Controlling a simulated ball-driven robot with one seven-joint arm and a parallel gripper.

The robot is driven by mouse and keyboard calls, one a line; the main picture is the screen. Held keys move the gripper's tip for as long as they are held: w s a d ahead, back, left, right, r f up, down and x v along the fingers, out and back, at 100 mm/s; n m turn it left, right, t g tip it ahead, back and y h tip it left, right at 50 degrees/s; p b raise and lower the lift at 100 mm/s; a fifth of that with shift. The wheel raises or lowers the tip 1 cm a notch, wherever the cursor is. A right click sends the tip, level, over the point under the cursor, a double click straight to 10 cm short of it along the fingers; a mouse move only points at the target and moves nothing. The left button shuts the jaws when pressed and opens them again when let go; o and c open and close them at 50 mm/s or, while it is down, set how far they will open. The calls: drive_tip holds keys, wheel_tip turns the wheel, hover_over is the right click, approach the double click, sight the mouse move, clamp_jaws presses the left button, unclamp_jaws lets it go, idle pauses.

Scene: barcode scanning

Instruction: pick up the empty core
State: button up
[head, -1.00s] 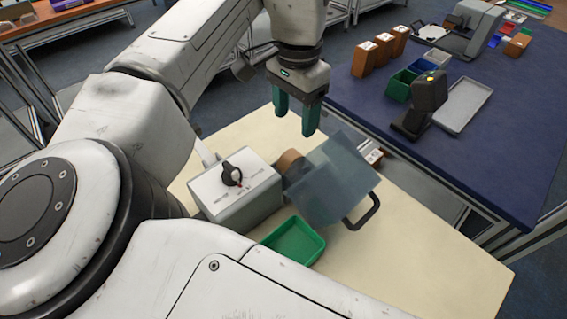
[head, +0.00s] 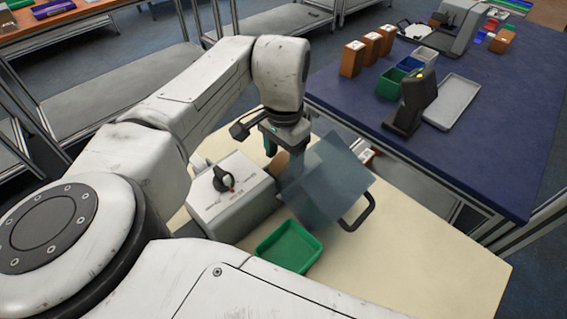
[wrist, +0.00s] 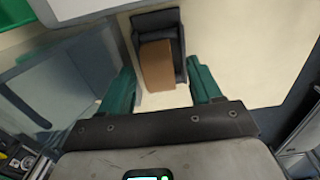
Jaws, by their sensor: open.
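The empty core, a brown cardboard tube (wrist: 157,72), sits on a dark holder (wrist: 160,22) in the wrist view. In the head view only a small part of the core (head: 282,159) shows, beside the grey-white machine. My gripper (head: 284,145) is over the core, fingers pointing down. In the wrist view its green fingers (wrist: 160,85) are spread, one on each side of the core, with visible gaps. I cannot tell the fingertips' height relative to the core. The translucent panel (head: 328,183) partly hides the gripper and holder in the head view.
The machine with a black knob (head: 231,195) stands left of the core. The tilted panel has a black handle (head: 360,214) at right. A green tray (head: 289,247) is in front. The cream tabletop (head: 420,255) is clear at right. A blue table (head: 470,140) holds a scanner (head: 412,103).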

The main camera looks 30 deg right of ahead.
drive_tip(key=shift+f, duration=0.4)
drive_tip(key=c, duration=1)
